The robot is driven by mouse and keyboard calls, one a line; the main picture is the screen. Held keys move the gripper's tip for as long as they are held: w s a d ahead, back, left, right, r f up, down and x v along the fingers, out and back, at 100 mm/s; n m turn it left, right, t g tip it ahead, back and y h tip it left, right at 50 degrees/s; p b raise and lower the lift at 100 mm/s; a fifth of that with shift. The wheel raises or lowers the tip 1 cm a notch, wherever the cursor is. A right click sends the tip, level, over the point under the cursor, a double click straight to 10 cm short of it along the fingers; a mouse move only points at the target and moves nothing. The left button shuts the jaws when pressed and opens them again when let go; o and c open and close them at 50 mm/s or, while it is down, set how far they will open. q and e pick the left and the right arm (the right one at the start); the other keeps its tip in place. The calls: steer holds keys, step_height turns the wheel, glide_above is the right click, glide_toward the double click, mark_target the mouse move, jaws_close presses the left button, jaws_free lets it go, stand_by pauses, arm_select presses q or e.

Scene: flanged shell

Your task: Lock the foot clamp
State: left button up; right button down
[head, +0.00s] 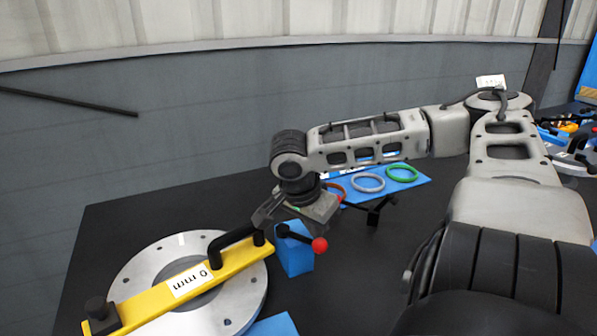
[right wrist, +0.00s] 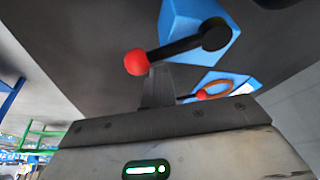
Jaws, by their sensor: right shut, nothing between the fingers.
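The foot clamp is a blue block (head: 295,257) beside the flange, with a black lever on top ending in a red knob (head: 320,245). In the head view the lever points to the lower right. The right wrist view shows the block (right wrist: 190,18), the lever (right wrist: 185,46) and the red knob (right wrist: 136,62) close beyond the finger. My right gripper (head: 266,212) is shut and empty, just above the block. It also shows in the right wrist view (right wrist: 158,80), its tip near the lever; whether they touch I cannot tell. My left gripper is out of view.
A silver flange ring (head: 140,270) carries a yellow bar (head: 215,272) marked 0 mm, with a black handle (head: 230,242). Behind my wrist, a blue board (head: 415,180) holds a grey ring (head: 368,183) and a green ring (head: 402,172). The black table is clear at left.

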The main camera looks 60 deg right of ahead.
mark_target(310, 241)
steer(key=shift+a+r, duration=0.3)
steer(key=shift+a, duration=0.15)
steer(key=shift+a+f+m, duration=0.25)
steer(key=shift+f+m, duration=0.05)
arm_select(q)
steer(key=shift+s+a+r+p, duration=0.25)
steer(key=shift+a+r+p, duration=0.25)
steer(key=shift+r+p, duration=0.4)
arm_select(e)
steer(key=shift+a, duration=0.35)
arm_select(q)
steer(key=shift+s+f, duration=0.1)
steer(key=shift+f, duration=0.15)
arm_select(e)
steer(key=shift+a, duration=0.1)
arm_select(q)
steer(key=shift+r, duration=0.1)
